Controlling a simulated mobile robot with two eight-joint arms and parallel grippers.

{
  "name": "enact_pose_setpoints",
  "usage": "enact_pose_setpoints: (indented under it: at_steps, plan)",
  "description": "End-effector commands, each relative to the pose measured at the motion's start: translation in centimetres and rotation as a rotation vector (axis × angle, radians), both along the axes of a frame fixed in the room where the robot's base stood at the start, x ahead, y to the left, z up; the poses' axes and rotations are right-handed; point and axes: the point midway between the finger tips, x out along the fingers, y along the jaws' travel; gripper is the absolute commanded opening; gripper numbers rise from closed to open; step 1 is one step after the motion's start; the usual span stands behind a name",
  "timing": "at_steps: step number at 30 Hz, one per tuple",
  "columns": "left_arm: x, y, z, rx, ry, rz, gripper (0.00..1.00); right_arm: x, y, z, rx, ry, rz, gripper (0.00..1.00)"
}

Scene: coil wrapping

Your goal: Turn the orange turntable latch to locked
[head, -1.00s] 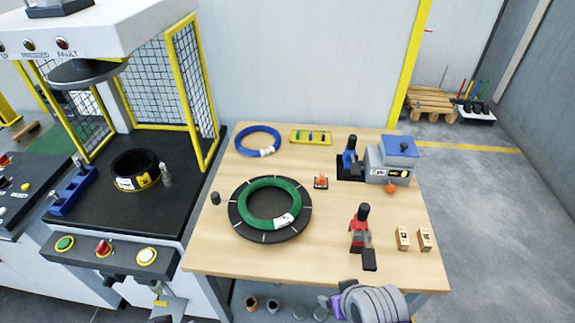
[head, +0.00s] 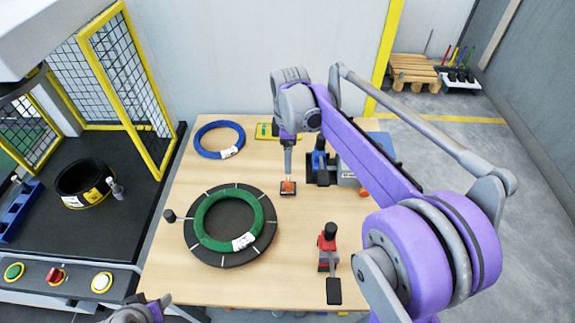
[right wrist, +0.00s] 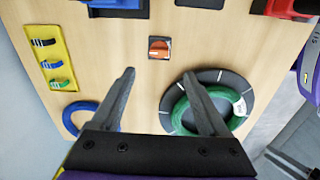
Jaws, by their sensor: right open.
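The orange latch (head: 288,186) is a small orange knob on a dark square base, on the wooden table right of the black turntable (head: 222,261). A green coil (head: 201,224) lies on the turntable. My right gripper (head: 289,168) points down just above the latch in the head view. In the right wrist view, its fingers (right wrist: 158,76) are apart and empty. The latch (right wrist: 159,48) shows beyond the fingertips, between their lines. I cannot tell if they touch. My left gripper is not in view; only part of an arm shows at the bottom edge.
A blue coil (head: 195,146) and a yellow tray (head: 263,131) lie behind the latch. A blue-handled device (head: 319,160) stands close to its right. A red clamp tool (head: 327,250) stands nearer. A black post (head: 169,215) is left of the turntable. Table between latch and red tool is clear.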

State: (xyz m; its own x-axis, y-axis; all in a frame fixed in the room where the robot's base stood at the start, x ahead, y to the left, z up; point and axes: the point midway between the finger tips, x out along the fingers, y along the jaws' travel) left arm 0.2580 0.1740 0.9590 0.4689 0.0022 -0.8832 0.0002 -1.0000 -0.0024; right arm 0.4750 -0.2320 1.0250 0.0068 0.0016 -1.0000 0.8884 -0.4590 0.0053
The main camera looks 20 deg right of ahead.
Motion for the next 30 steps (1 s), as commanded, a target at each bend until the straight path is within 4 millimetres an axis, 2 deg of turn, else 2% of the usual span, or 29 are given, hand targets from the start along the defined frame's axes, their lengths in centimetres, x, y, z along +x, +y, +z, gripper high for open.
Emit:
enact_pose_setpoints:
  at_steps: [4, 7, 15, 21, 30]
  plan:
    - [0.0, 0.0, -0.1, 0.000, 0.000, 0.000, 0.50, 0.5, -0.2, -0.7, 0.001, 0.012, 0.030, 0.78]
    - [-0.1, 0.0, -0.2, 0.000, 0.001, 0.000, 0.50, 0.5, -0.2, -1.9, 0.001, 0.012, 0.030, 0.78]
    - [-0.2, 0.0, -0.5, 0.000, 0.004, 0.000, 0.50, 0.5, -0.2, -7.0, 0.001, 0.011, 0.028, 0.78]
    - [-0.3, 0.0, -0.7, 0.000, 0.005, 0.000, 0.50, 0.5, -0.2, -9.8, 0.001, 0.011, 0.027, 0.78]
    - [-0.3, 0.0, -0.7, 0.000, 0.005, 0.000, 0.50, 0.4, -0.2, -10.9, 0.000, 0.010, 0.027, 0.78]
